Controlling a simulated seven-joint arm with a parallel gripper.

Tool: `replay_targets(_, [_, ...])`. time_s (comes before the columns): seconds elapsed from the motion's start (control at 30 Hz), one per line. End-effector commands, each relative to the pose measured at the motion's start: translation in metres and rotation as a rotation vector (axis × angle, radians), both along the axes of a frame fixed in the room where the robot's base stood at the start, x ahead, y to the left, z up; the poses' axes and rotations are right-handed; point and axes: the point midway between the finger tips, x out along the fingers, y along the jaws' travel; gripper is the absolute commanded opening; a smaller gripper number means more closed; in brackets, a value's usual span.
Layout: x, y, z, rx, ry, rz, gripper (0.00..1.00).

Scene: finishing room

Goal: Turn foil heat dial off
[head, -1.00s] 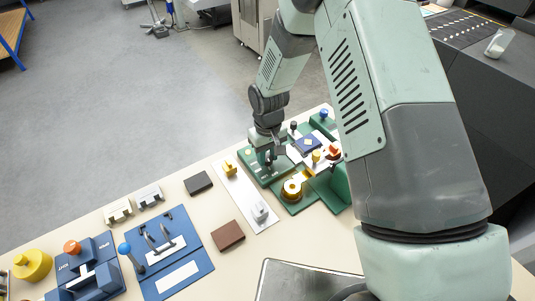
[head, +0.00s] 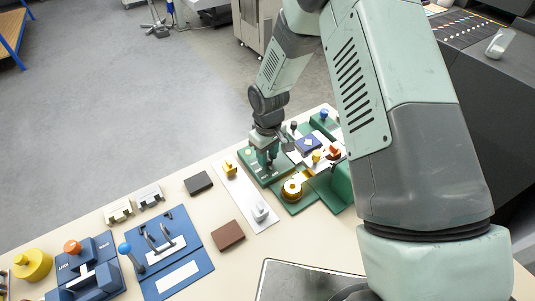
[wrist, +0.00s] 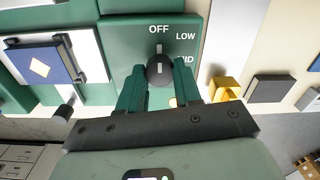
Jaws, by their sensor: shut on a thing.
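The heat dial (wrist: 160,70) is a round black knob with a white pointer line, on a green panel (wrist: 120,30). The panel is printed OFF, LOW and a partly covered label ending in "ID". The pointer line stands upright in the wrist view and lines up with the white tick under OFF. My gripper (wrist: 158,76) has its two green fingers on either side of the knob, shut on it.
A gold foil roll (head: 292,189) and a blue block (head: 309,146) stand right of my gripper. A white strip (head: 246,195) with a yellow block and a grey knob lies to its left. Brown (head: 228,235) and dark (head: 198,183) blocks lie farther left, with bare table between.

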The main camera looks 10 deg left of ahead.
Motion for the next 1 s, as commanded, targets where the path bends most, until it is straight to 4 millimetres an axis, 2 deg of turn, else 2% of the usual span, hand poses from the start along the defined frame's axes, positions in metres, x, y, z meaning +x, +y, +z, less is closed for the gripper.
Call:
replay_targets(0.03, [0.001, 0.0, 0.001, 0.0, -0.001, 0.001, 0.38])
replay_targets(0.17, [0.0, 0.0, 0.0, 0.0, -0.001, 0.001, 0.58])
replay_targets(0.43, [0.0, 0.0, 0.0, 0.001, -0.001, 0.0, 0.59])
replay_targets(0.57, [0.001, 0.0, 0.009, 0.001, -0.002, -0.001, 0.59])
replay_targets(1.0, [0.002, 0.0, 0.09, 0.002, -0.005, -0.001, 0.59])
